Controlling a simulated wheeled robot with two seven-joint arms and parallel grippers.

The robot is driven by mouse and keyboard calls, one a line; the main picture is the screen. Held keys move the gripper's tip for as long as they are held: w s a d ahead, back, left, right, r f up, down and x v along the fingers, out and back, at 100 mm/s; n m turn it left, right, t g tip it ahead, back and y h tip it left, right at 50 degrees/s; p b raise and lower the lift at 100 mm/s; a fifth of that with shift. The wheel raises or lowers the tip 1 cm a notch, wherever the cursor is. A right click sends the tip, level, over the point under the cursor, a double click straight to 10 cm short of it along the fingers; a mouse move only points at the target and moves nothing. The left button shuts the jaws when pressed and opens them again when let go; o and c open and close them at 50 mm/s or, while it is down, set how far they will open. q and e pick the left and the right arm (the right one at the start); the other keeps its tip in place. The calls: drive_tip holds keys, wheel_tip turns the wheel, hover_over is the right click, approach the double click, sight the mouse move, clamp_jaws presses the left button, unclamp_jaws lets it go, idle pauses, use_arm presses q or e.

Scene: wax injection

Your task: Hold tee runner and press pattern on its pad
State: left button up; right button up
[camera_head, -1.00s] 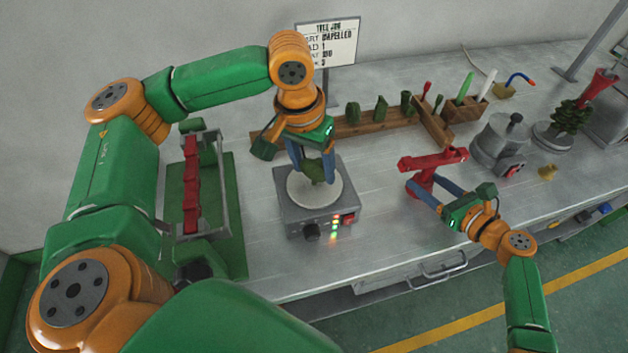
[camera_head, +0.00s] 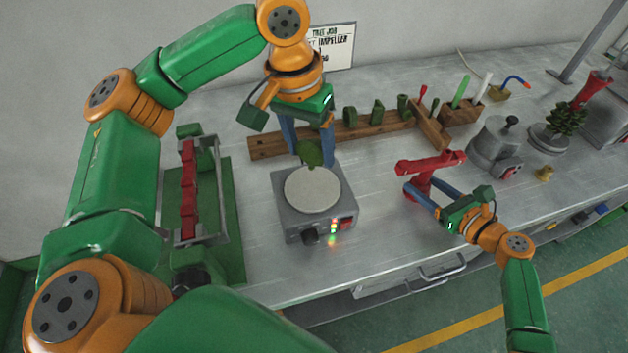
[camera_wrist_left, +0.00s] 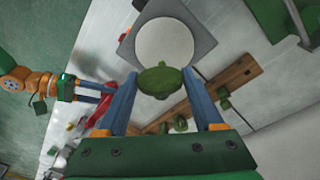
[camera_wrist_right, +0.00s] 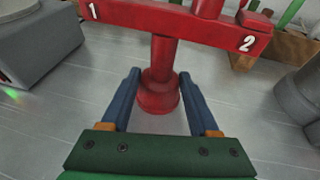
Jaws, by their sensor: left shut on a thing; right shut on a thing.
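The red tee runner (camera_head: 430,166) stands upright on the bench, with a crossbar on a stem and round foot. In the right wrist view its crossbar (camera_wrist_right: 175,22) bears the numbers 1 and 2. My right gripper (camera_head: 424,186) is shut on the tee runner's stem, below the crossbar. My left gripper (camera_head: 312,158) points down and is shut on a green pattern (camera_head: 309,154). It holds the pattern above the back of the round hot plate (camera_head: 312,190), apart from the tee runner. The pattern also shows between the fingers in the left wrist view (camera_wrist_left: 160,80).
A wooden rack (camera_head: 275,147) with several green patterns runs behind the hot plate. A green stand (camera_head: 237,215) with a red bar is at the left. A grey pot (camera_head: 495,148) stands right of the tee runner. Bare bench lies between hot plate and tee runner.

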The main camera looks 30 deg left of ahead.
drive_tip(key=o, duration=1)
drive_tip(key=shift+f, duration=0.2)
drive_tip(key=shift+o, duration=0.3)
drive_tip(key=shift+w, duration=0.15)
drive_tip(key=shift+d, duration=0.1)
